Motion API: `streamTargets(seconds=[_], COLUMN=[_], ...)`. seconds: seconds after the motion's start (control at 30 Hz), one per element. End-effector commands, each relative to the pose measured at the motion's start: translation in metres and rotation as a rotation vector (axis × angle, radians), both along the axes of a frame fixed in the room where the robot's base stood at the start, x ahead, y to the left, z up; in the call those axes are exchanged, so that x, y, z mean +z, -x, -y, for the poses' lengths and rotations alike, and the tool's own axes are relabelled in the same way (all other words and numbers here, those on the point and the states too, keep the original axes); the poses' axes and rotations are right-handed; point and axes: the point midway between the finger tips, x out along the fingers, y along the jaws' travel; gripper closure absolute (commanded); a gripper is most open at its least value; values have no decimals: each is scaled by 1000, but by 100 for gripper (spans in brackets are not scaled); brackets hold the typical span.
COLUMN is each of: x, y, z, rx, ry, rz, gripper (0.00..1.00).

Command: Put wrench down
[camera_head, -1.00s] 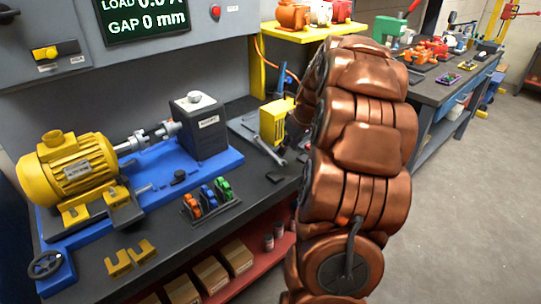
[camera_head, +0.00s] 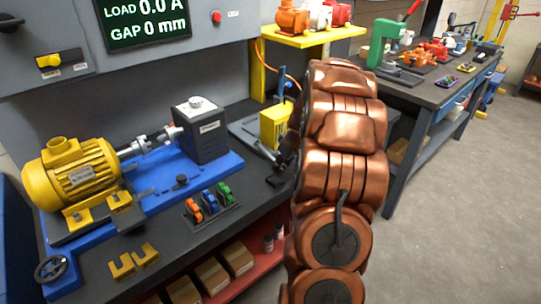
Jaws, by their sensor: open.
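The wrench (camera_head: 262,148) is a thin grey tool on the dark bench top, right of the black box on the blue base. Only part of it shows. My gripper (camera_head: 282,162) is a small dark shape at the wrench's right end, low over the bench and partly hidden by my copper-coloured arm. Its jaws are open. I cannot tell whether they touch the wrench.
A yellow block (camera_head: 273,124) stands close behind the gripper. A yellow motor (camera_head: 72,172) is mounted on a blue base (camera_head: 160,192) at left. A rack of coloured clips (camera_head: 211,203) sits near the bench's front edge. Bare bench lies between rack and gripper.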

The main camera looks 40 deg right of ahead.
Motion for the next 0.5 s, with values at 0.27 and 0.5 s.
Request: streamTargets(seconds=[0.27,0.5], x=[0,0], y=[0,0], z=[0,0], rx=[0,0], ry=[0,0], rz=[0,0], gripper=[71,96])
